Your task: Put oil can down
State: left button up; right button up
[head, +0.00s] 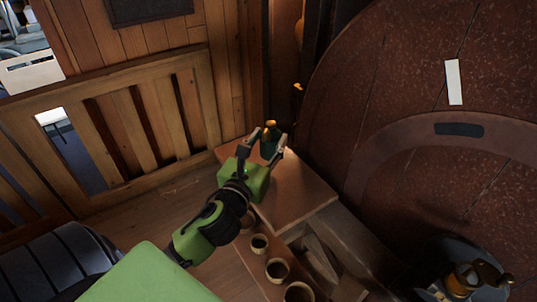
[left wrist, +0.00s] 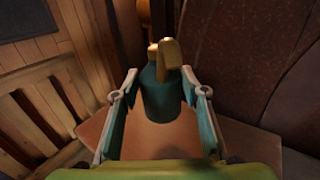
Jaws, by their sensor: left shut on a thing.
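The oil can (head: 268,150) is dark green with a brass top. It is upright over the far part of a small wooden table (head: 305,195). My left gripper (head: 269,139) is shut on it, with one finger on each side. In the left wrist view the can (left wrist: 160,97) stands between the fingers of my left gripper (left wrist: 159,86), its brass spout toward the camera. The fingers and wrist hide part of it, and I cannot tell whether its base touches the tabletop. My right gripper is not in view.
A big reddish-brown round wooden disc (head: 400,100) rises right of the table. A slatted wooden railing (head: 120,140) stands at left. Several round cups (head: 277,269) are in front of the table. A brass fitting (head: 462,281) is at lower right. The table's near part is bare.

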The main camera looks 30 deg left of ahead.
aim_at(266, 156)
pick_arm(q)
jog(key=shift+w+a+f, duration=0.2)
jog(key=shift+w+f, duration=0.25)
jog(key=shift+f, duration=0.05)
notch_tip(266, 156, down, 3)
jog(key=shift+w+a+r, duration=0.1)
jog(key=shift+w+r, duration=0.05)
jog(key=shift+r, duration=0.05)
jog(key=shift+f, duration=0.35)
jog(key=shift+f, duration=0.1)
jog(key=o, duration=1.1)
